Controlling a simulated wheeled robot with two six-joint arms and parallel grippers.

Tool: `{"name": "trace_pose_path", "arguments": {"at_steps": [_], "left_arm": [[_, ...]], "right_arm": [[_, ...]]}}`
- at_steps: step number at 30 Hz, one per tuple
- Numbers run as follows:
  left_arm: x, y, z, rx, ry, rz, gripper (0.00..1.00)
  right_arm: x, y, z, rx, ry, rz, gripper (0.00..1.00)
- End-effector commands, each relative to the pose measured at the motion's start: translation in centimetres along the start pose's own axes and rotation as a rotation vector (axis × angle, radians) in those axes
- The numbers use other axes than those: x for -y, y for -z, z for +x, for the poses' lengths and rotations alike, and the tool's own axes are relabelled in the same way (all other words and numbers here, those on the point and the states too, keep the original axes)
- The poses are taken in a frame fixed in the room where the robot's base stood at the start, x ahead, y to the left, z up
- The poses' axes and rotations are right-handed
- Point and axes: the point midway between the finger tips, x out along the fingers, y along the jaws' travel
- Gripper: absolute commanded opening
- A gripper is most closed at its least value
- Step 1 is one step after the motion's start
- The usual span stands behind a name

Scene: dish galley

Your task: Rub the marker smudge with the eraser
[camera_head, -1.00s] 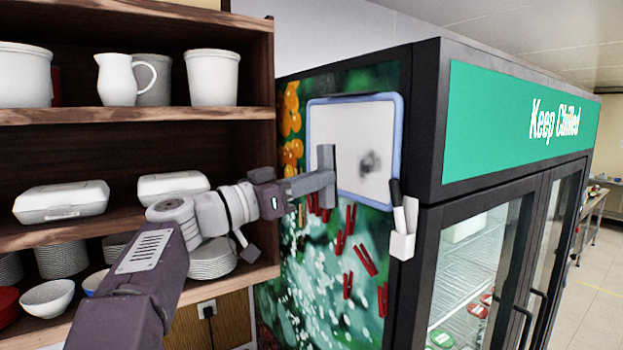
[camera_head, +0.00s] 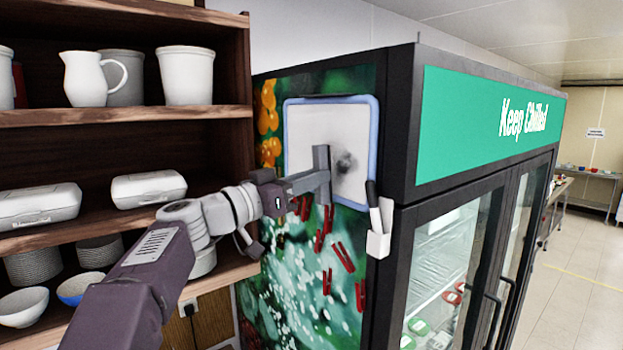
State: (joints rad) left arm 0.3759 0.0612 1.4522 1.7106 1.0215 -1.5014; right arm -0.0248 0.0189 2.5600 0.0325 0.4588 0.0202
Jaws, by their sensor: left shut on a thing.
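The whiteboard (camera_head: 309,125) with a blue frame is on the side of the tall fridge. A dark grey marker smudge (camera_head: 346,162) is on its lower right part. My left gripper (camera_head: 304,183) comes in from the left and is shut on the eraser (camera_head: 322,172), a grey upright block. The eraser is in front of the board's lower middle, just left of the smudge in the picture. I cannot tell whether it touches the board. My right gripper is not in view.
A white holder (camera_head: 378,243) with a black-capped marker (camera_head: 374,208) is at the board's lower right corner. Red clips (camera_head: 344,257) are on the fridge side below. Wooden shelves (camera_head: 120,115) with crockery stand close on the left. Open floor (camera_head: 577,300) is at the right.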

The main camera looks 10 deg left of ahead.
Motion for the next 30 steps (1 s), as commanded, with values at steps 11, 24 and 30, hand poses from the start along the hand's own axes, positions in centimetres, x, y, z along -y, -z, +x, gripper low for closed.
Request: {"name": "trace_pose_path", "arguments": {"at_steps": [11, 24, 30], "left_arm": [[0.0, -0.1, 0.7, 0.000, 0.000, 0.001, 0.00], [0.0, -0.3, 1.6, 0.001, 0.000, 0.000, 0.00], [0.0, -0.3, 1.9, 0.000, 0.000, 0.000, 0.00]], "right_arm": [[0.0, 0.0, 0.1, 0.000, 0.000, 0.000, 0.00], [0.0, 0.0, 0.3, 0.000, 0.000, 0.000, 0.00], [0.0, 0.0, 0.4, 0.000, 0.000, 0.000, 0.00]]}}
